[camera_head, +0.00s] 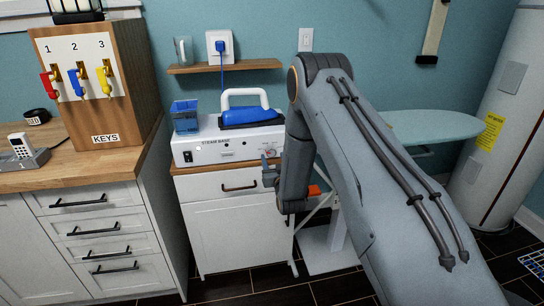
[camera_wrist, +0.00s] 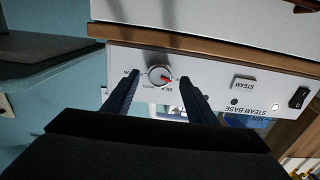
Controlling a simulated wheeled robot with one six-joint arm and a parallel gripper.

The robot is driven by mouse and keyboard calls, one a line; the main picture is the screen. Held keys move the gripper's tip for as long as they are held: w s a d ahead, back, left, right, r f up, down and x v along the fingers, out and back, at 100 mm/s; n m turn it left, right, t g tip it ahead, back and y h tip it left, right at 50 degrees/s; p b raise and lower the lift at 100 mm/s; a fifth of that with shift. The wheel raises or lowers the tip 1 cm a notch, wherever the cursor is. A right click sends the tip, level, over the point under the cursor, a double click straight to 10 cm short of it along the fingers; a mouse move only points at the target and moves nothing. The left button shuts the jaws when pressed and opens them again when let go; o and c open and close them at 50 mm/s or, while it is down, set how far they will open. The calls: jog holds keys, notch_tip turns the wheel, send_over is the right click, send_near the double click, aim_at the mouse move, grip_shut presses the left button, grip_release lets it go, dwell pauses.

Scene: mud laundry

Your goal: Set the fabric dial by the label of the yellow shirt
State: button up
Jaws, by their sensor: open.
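The fabric dial (camera_wrist: 160,75) is a round silver knob with a red pointer on the white steam base (camera_wrist: 222,75). The wrist view shows the base upside down, with the pointer toward lower right; the small print around the dial is too small to read surely. My gripper (camera_wrist: 159,78) is open, one dark finger on each side of the dial; I cannot tell whether they touch it. In the head view the dial (camera_head: 271,152) is at the right end of the base's front, and my gripper (camera_head: 268,175) is partly hidden by my arm. No yellow shirt or its label is in view.
A blue iron (camera_head: 250,116) stands on the base beside a blue water cup (camera_head: 185,118). A wooden shelf (camera_head: 225,66) is above. A key cabinet (camera_head: 88,90) stands on the left counter. An ironing board (camera_head: 430,126) is at right, behind my arm.

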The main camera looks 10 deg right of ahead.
aim_at(271, 152)
jog(key=shift+w, duration=1.3)
jog(key=c, duration=1.1)
jog(key=shift+o, duration=0.2)
jog(key=shift+m, duration=0.4)
jog(key=m+b, duration=0.2)
jog(key=m, duration=0.1)
jog(key=shift+f+m, duration=0.1)
jog(key=shift+m, duration=0.2)
jog(key=m+b, duration=0.2)
jog(key=m, duration=0.3)
jog(key=shift+a, duration=0.1)
jog(key=shift+m, duration=0.3)
